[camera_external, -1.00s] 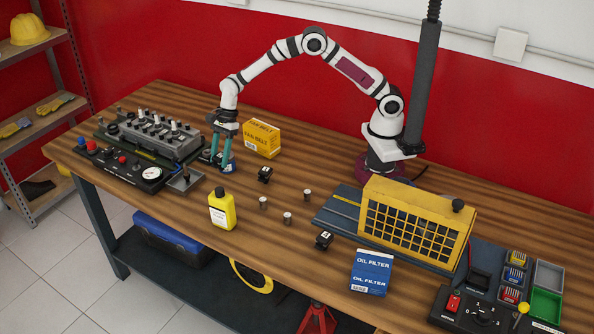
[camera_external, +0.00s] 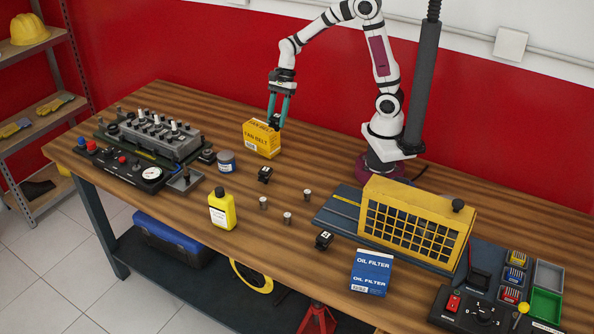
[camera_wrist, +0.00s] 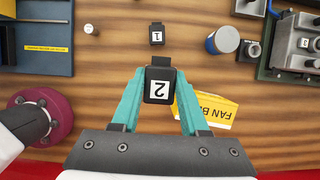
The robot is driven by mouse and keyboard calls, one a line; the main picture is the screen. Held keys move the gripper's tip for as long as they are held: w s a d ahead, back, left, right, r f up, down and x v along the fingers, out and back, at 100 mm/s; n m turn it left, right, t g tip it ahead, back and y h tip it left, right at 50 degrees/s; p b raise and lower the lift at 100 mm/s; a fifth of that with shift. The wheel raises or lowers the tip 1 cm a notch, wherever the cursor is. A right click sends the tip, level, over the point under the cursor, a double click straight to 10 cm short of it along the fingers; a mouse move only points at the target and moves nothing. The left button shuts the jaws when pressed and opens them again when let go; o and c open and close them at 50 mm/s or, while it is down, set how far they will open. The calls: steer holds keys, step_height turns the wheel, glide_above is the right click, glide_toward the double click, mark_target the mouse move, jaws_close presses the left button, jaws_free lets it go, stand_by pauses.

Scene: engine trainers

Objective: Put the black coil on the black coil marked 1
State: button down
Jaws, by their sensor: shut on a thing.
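My gripper (camera_external: 279,113) is shut on a black coil marked 2 (camera_wrist: 158,82), held between the teal fingertips in the wrist view. The held coil shows small and dark between the fingers in the external view (camera_external: 274,122). The gripper is in front of the upper part of the yellow fan belt box in that view. The black coil marked 1 (camera_wrist: 156,34) stands on the wooden table, beyond the held coil and apart from it. In the external view this coil (camera_external: 265,174) is in front of the fan belt box, below and left of my gripper.
The fan belt box (camera_external: 262,140) and a blue-grey tin (camera_external: 226,161) stand near the coil marked 1. A yellow bottle (camera_external: 222,209), several small metal posts (camera_external: 287,218) and another black coil (camera_external: 323,240) stand farther forward. A yellow radiator (camera_external: 415,222) is at right.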

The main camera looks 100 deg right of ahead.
steer(key=w+a+f, duration=0.1)
steer(key=a, duration=0.1)
steer(key=w+a+f, duration=0.4)
steer(key=shift+w+a+f, duration=0.15)
steer(key=shift+w+a, duration=0.1)
steer(key=shift+a, duration=0.15)
step_height(320, 180, down, 4)
steer(key=shift+w+a+f, duration=0.1)
steer(key=shift+w, duration=0.05)
steer(key=shift+f, duration=0.1)
steer(key=shift+c, duration=2)
jaws_free()
